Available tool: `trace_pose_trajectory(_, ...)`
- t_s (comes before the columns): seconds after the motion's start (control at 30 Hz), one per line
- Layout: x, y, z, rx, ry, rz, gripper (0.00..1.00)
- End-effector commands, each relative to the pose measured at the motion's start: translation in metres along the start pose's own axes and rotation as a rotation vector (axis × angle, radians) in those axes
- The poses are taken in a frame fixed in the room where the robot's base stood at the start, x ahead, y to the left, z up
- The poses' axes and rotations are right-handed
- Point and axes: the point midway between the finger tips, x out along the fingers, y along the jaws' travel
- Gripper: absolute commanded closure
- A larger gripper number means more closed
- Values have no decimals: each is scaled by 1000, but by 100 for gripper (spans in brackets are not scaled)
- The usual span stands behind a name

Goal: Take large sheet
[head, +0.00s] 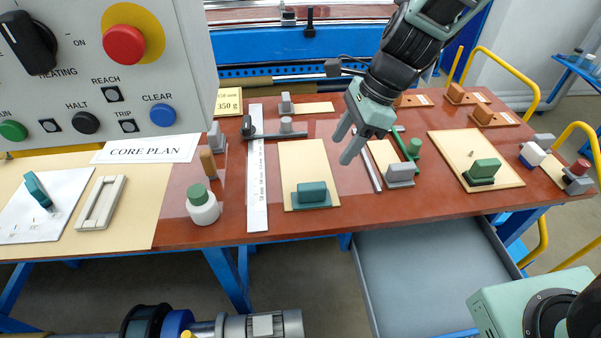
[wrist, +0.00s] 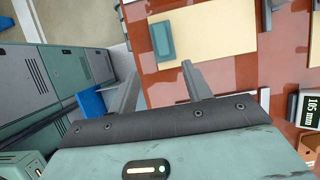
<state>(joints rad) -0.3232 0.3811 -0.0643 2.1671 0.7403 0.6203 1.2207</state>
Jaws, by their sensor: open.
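Two large beige sheets lie flat on the red-brown table. One sheet (head: 312,160) has a teal block (head: 311,194) on its front edge. The other sheet (head: 455,146) is further right, with a green block (head: 482,170) on it. No readable label shows which is the large sheet. My gripper (head: 346,148) is open and empty, above the table just right of the teal-block sheet. In the wrist view my gripper (wrist: 160,85) has its fingers apart, with a beige sheet (wrist: 218,35) and its teal block (wrist: 162,41) beyond them.
A narrower sheet (head: 381,152) with a grey block (head: 400,173) lies between the two. A control panel (head: 110,70) fills the upper left. A grey drawer (head: 430,275) is open below the table.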

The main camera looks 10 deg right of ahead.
Motion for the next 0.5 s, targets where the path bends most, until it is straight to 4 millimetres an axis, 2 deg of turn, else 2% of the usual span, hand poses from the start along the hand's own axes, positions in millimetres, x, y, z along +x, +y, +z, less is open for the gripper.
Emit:
trace_pose_trajectory(0.03,12,1,0,0,2,7,51)
trace_pose_trajectory(0.3,68,1,-1,-1,1,6,51)
trace_pose_trajectory(0.5,94,1,0,-3,1,3,51)
